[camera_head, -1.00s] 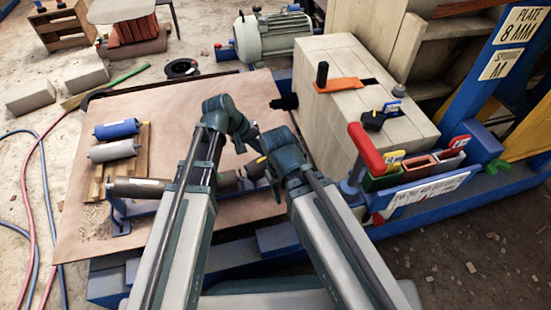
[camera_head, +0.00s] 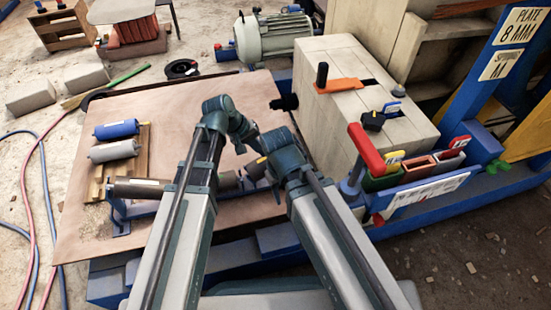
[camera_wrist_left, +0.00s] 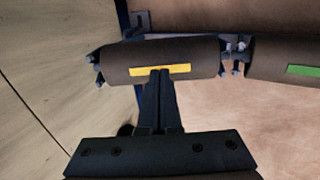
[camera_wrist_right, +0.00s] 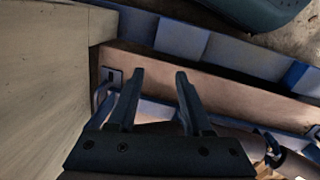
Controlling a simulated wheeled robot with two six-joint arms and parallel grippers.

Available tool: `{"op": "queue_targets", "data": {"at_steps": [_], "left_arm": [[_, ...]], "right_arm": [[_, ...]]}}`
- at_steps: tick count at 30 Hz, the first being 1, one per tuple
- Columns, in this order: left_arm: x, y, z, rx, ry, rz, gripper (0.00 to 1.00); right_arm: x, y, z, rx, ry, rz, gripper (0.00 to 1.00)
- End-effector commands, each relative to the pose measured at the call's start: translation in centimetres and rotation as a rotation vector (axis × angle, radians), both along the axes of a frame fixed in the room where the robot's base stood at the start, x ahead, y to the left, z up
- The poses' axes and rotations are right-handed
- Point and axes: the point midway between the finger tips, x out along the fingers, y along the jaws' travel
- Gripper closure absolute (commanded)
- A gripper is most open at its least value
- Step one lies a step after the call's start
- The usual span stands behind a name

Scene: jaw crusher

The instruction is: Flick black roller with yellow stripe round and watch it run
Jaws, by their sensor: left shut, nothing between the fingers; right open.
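In the left wrist view the black roller (camera_wrist_left: 120,62) with the yellow stripe (camera_wrist_left: 160,70) lies crosswise in a blue frame. The stripe faces the camera. My left gripper (camera_wrist_left: 160,74) is shut and empty, its fingertips at the stripe's lower edge; I cannot tell whether they touch. A dark roller with a green stripe (camera_wrist_left: 304,70) sits in line to the right. In the head view my arms partly hide the row; a dark roller with a pale stripe (camera_head: 140,188) shows at its left end. My right gripper (camera_wrist_right: 160,76) is open and empty above a blue frame.
A blue roller (camera_head: 117,129) and a grey roller (camera_head: 113,151) rest on a wooden rack left of my arms. The pale crusher block (camera_head: 335,110) stands right of them, with a red-handled lever (camera_head: 367,148) beside it. Brown sheet (camera_head: 75,220) lies open at left.

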Motion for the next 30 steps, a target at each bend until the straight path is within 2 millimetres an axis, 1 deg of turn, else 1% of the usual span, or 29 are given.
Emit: {"op": "queue_targets", "data": {"at_steps": [17, 30], "left_arm": [[0.0, 0.0, 0.0, 0.000, 0.000, 0.000, 1.00], [0.1, -0.5, -1.0, 0.000, 0.000, 0.000, 1.00]], "right_arm": [[0.0, 0.0, 0.0, 0.000, 0.000, 0.000, 0.50], [0.0, 0.0, -1.0, 0.000, 0.000, 0.000, 0.50]]}}
